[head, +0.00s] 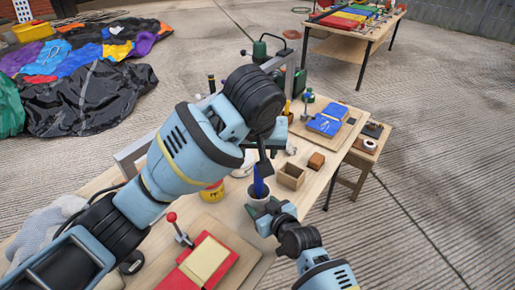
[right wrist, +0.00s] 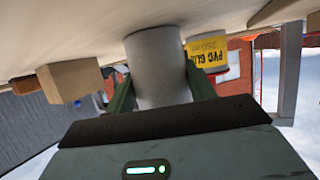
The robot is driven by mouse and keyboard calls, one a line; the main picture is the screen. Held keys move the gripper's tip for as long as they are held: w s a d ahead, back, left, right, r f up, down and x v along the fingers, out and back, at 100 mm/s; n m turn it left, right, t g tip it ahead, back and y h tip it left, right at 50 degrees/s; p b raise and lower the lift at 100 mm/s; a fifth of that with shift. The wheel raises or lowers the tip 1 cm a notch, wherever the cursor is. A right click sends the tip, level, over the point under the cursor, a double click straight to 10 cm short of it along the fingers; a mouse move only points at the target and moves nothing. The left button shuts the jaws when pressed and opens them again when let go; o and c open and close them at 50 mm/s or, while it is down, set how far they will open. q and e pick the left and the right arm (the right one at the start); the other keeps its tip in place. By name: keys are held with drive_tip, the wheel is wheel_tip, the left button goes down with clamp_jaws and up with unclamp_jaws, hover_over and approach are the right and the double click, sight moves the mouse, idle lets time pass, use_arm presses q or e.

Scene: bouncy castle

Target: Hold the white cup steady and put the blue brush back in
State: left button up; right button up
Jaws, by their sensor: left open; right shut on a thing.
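The white cup (head: 258,203) stands on the workbench in the head view. The blue brush (head: 259,182) points up out of the cup's mouth; its lower end is hidden inside the cup. My right gripper (head: 269,216) is shut on the cup from the front right. In the right wrist view, upside down, the cup (right wrist: 157,68) sits between its two green fingers. My left gripper (head: 265,164) is open, just above the brush's top end. The left arm's wrist hides part of it, and I cannot tell if it touches the brush.
A small open wooden box (head: 291,177) and a brown block (head: 316,160) stand right of the cup. A yellow glue can (head: 212,192) stands left of it. A red-knobbed clamp (head: 177,229) and a red patch with a yellow pad (head: 206,261) lie in front.

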drive_tip(key=o, duration=1.1)
drive_tip(key=shift+o, duration=0.2)
drive_tip(key=v, duration=1.2)
drive_tip(key=shift+s+f, duration=0.1)
